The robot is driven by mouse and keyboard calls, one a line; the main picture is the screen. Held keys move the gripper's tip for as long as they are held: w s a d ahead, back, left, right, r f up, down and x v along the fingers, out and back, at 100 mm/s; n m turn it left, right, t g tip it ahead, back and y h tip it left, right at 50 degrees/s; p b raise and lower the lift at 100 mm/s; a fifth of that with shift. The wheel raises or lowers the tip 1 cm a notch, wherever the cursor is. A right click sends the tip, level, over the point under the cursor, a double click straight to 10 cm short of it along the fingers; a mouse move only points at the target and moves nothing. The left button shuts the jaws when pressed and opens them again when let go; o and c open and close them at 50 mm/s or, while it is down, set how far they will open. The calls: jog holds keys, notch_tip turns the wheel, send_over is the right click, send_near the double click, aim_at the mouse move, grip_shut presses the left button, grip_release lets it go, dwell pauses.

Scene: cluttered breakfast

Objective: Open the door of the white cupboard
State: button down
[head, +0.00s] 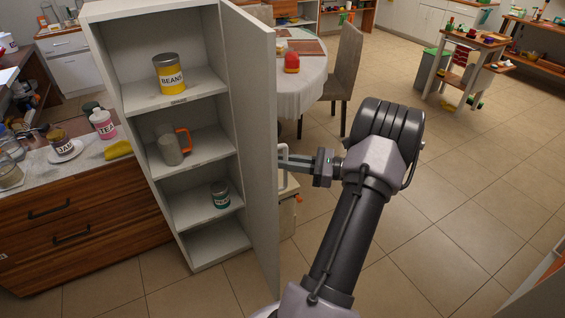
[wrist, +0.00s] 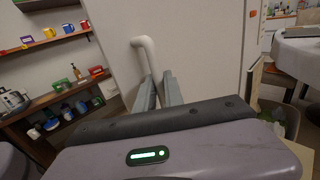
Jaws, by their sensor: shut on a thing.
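The white cupboard (head: 187,121) stands left of centre in the head view, its shelves exposed. Its door (head: 252,135) stands swung well out from the cupboard front, seen nearly edge-on. The door's pale bar handle (head: 284,166) is on its outer face, and its bent upper end shows in the wrist view (wrist: 146,48). My gripper (head: 290,160) is at the handle on the outer side of the door. In the wrist view its two fingers (wrist: 159,90) are shut on the handle, and they hide its lower part.
A round table (head: 300,90) and a chair (head: 345,70) stand behind the door. A counter (head: 80,170) adjoins on the left.

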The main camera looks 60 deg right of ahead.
jog(key=shift+r, duration=0.1)
dwell(0.3)
jog(key=c, duration=1.5)
grip_release()
jog(key=shift+w+d, duration=0.1)
jog(key=shift+o, duration=0.2)
jog(key=p+v, duration=0.3)
jog(key=v, duration=1.4)
jog(key=shift+s+p, duration=0.3)
jog(key=shift+p, duration=0.1)
